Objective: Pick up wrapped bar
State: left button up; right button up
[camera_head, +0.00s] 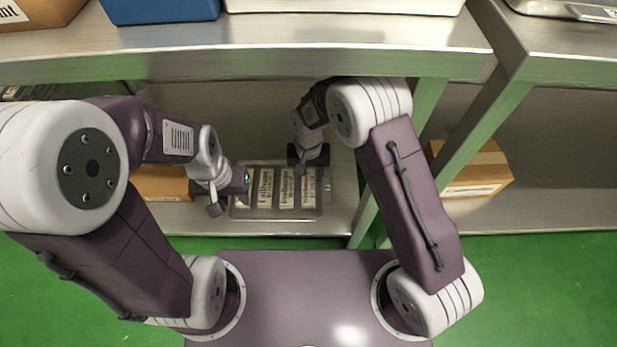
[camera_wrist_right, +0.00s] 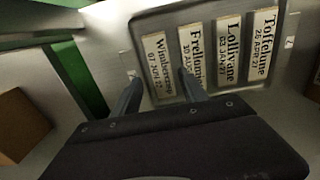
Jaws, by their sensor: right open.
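Several wrapped bars with printed labels lie side by side in a grey tray (camera_head: 275,215) on the lower shelf. The right wrist view shows a "Winterreep"-like bar (camera_wrist_right: 159,66), a "Frellamine"-like bar (camera_wrist_right: 197,55), a Lollivane bar (camera_wrist_right: 229,47) and a Toffelune bar (camera_wrist_right: 262,45). My right gripper (camera_head: 311,168) is above the tray's right part. In its wrist view the right gripper (camera_wrist_right: 159,84) is open and empty, its fingertips either side of the near end of the Winterreep bar. My left gripper (camera_head: 231,201) is at the tray's left edge; its jaw opening is unclear.
The upper shelf edge (camera_head: 250,62) runs above both forearms. A shelf post (camera_head: 366,212) stands right of the tray. An orange-brown box (camera_head: 165,184) sits left of the tray, and another box (camera_head: 475,172) stands beyond the post.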

aim_at(309, 190)
jog(key=shift+f, duration=0.2)
notch_tip(309, 190, down, 9)
jog(key=b, duration=0.7)
jog(key=shift+s, duration=0.1)
jog(key=shift+r, duration=0.25)
grip_shut()
